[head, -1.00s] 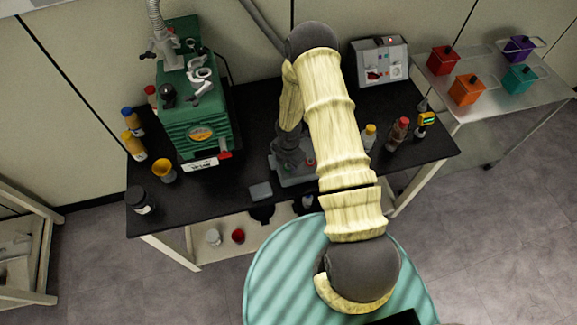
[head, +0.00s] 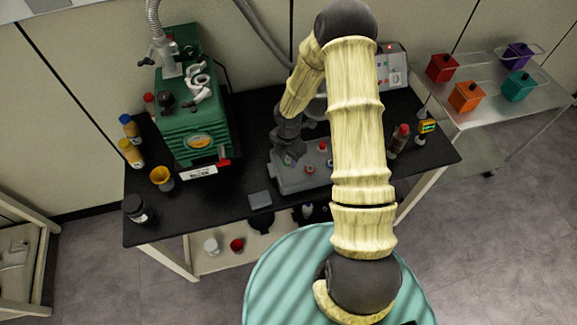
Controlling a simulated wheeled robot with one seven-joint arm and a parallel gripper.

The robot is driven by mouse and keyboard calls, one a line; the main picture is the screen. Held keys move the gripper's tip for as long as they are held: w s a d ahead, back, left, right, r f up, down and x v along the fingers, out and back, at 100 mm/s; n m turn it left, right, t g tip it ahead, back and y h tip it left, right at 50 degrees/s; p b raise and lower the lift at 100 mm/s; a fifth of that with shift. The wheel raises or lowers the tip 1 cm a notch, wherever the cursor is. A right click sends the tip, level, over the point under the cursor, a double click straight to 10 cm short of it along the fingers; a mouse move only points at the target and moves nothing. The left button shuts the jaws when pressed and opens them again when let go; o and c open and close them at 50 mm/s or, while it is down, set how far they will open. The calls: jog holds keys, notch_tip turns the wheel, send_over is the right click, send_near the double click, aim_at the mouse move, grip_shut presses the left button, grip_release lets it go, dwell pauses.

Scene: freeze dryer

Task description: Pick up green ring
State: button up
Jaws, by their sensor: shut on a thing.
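A grey block (head: 300,182) near the front middle of the black bench carries small coloured pieces, among them red ones (head: 322,146) and a blue one (head: 330,163). My gripper (head: 287,157) points down over the left part of this block. It is shut on the green ring, of which only a faint hint of green shows at the fingertips. The fingers hide most of the ring, and I cannot tell whether it still touches the block.
A green machine (head: 200,130) stands left of the block. Bottles (head: 131,152) and a yellow funnel cup (head: 162,178) are at the left. A red-capped bottle (head: 399,138) stands right of my arm. A grey square piece (head: 260,199) lies at the bench's front edge.

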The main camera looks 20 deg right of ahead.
aim_at(287, 159)
jog(key=shift+r, duration=0.75)
jog(key=m, duration=0.2)
jog(key=f+m, duration=0.1)
jog(key=m, duration=0.2)
jog(key=shift+a+f, duration=0.1)
jog(key=m, duration=0.3)
jog(key=f+m+b, duration=0.1)
jog(key=m, duration=0.2)
jog(key=shift+f+m, duration=0.2)
jog(key=shift+m, duration=0.2)
jog(key=m, duration=0.3)
jog(key=f+m, duration=0.1)
jog(key=m, duration=0.2)
jog(key=shift+f+m, duration=0.1)
jog(key=shift+m, duration=0.2)
jog(key=m, duration=0.3)
jog(key=f+m, duration=0.1)
jog(key=m, duration=0.2)
jog(key=shift+b, duration=0.4)
